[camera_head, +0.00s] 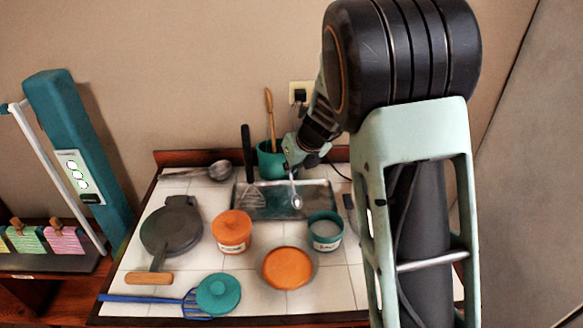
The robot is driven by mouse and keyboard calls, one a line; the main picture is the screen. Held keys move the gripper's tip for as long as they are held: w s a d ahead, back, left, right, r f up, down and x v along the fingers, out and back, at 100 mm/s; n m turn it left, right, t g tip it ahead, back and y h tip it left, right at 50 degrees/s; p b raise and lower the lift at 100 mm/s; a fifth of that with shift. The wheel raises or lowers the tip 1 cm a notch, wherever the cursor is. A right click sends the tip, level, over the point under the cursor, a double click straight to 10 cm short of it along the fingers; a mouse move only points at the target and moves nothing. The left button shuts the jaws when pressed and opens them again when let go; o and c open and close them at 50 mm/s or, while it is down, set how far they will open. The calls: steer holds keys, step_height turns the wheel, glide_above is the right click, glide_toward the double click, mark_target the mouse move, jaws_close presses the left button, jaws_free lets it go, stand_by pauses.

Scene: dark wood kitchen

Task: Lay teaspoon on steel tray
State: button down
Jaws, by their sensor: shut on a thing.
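The steel tray (318,206) lies toward the back middle of the white tiled counter. My gripper (294,172) is above the back of the tray, shut on the teaspoon. The teaspoon (296,200) is small and silvery and hangs down from the gripper over the tray. I cannot tell whether its lower end touches the tray.
A teal crock (268,160) with a wooden utensil stands behind the tray. An orange-lidded canister (231,231), an open teal canister (325,232) and an orange-topped round dish (288,268) stand in front. A dark round pan (171,232), a ladle (218,170) and a blue utensil (150,299) lie left.

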steer(key=shift+f, duration=0.2)
steer(key=c, duration=2.1)
jaws_free()
steer(key=shift+r, duration=0.1)
steer(key=shift+s+d+r, duration=0.1)
steer(key=shift+r, duration=0.35)
steer(key=p+v, duration=0.2)
steer(key=v, duration=0.9)
steer(key=shift+s+r+p, duration=0.1)
steer(key=shift+s+p, duration=0.05)
steer(key=shift+p, duration=0.25)
